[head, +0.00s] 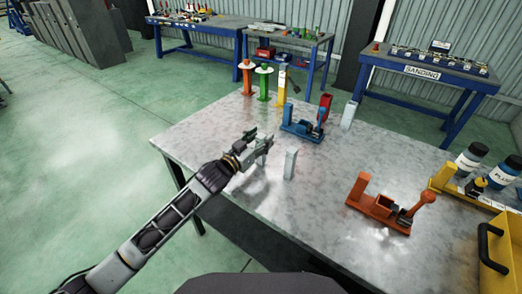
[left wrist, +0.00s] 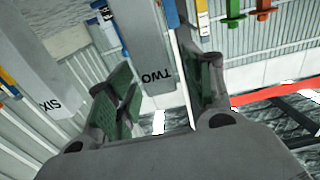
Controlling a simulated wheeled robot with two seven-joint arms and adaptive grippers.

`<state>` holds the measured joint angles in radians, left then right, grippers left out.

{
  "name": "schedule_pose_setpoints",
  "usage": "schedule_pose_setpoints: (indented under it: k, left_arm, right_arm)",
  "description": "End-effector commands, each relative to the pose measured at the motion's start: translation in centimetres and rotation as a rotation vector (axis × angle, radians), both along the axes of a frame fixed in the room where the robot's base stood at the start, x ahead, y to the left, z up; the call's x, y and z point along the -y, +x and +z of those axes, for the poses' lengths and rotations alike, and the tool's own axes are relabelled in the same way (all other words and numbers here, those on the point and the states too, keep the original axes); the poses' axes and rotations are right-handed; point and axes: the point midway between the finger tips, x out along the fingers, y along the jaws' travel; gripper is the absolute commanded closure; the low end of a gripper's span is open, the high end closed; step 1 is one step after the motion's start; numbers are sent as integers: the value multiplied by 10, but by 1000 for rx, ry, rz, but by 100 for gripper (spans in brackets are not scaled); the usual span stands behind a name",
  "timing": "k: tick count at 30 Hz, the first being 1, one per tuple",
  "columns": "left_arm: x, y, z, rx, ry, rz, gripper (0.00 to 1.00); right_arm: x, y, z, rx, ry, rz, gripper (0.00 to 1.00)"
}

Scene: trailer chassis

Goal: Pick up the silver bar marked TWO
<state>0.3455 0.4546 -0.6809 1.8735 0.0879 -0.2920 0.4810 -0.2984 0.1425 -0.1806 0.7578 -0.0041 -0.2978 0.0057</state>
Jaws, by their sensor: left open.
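The silver bar marked TWO (left wrist: 150,55) shows in the left wrist view, upside down, between the two fingers of my left gripper. The gripper is open, with a finger on either side of the bar and a gap visible. In the head view my left gripper (head: 262,145) is over the left part of the metal table. A plain silver bar (head: 290,165) stands upright just right of it; no mark is readable there. A second silver bar marked SIX (left wrist: 45,75) shows at the left in the left wrist view. My right gripper is not in view.
The metal table (head: 225,130) holds a blue fixture (head: 302,128), an orange fixture (head: 375,205) and another silver bar (head: 349,115). Coloured posts, including a green one (head: 264,83), stand at the far edge. A yellow bin (head: 495,250) is at the right. The near middle is clear.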

Motion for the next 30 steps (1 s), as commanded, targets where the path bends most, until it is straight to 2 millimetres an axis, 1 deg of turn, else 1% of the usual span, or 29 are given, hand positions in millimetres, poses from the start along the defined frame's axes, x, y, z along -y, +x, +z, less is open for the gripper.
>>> schedule_pose_setpoints:
  k: [5,18,19,30]
  left_arm:
    - [4,6,0,1,1,1,48]
    - [4,6,0,1,1,0,48]
    - [4,6,0,1,1,0,50]
    - [4,6,0,1,1,0,97]
  right_arm:
    - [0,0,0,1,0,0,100]
    - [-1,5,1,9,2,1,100]
    - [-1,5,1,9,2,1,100]
    - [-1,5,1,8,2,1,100]
